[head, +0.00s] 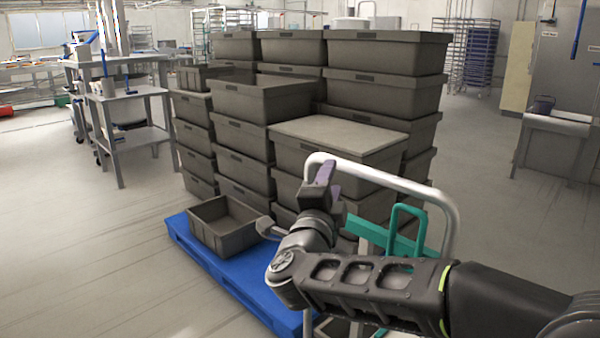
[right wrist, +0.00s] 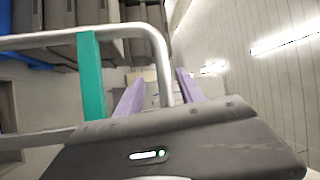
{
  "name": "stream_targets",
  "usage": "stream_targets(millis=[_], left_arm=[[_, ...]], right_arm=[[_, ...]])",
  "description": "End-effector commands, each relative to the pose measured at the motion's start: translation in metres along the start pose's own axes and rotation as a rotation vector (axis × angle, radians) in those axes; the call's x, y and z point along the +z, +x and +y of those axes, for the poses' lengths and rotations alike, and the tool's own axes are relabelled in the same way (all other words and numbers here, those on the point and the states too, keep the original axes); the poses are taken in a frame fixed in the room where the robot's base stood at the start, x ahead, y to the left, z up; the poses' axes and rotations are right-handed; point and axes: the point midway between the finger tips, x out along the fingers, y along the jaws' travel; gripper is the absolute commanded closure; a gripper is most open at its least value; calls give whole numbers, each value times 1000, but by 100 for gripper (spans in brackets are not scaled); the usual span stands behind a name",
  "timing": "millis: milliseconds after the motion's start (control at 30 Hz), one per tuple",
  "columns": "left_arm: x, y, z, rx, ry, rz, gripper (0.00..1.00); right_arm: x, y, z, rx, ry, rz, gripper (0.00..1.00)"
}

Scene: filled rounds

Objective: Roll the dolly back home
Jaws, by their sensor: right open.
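The dolly has a teal frame (head: 384,238) and a bent silver tube handle (head: 402,184), and stands in front of the stacked crates at the right. My right gripper (head: 328,177) is at the handle's left upper bend in the head view, with purple fingers. In the right wrist view the fingers (right wrist: 160,88) are apart, and the silver handle (right wrist: 157,52) runs down between them; I cannot tell whether they touch it. The teal upright (right wrist: 92,78) is left of the fingers. My right arm hides much of the dolly's lower part. My left gripper is not in view.
Grey crates (head: 385,55) are stacked high on a blue pallet (head: 250,283), with an open crate (head: 222,232) at its front left corner. A grey workbench (head: 140,100) stands at the left, a table (head: 556,124) at the right. Floor is clear on both sides.

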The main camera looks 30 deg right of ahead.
Motion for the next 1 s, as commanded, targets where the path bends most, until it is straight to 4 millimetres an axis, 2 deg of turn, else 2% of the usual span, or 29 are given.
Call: stream_targets(millis=[100,167,567,767,1000], left_arm=[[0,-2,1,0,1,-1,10],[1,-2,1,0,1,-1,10],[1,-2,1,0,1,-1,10],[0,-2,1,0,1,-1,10],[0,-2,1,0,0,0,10]], right_arm=[[-23,1,1,14,59,95,55],[-28,0,1,11,74,117,55],[-28,2,1,7,82,119,55],[-30,20,2,8,81,120,55],[-35,57,2,8,81,120,55]])
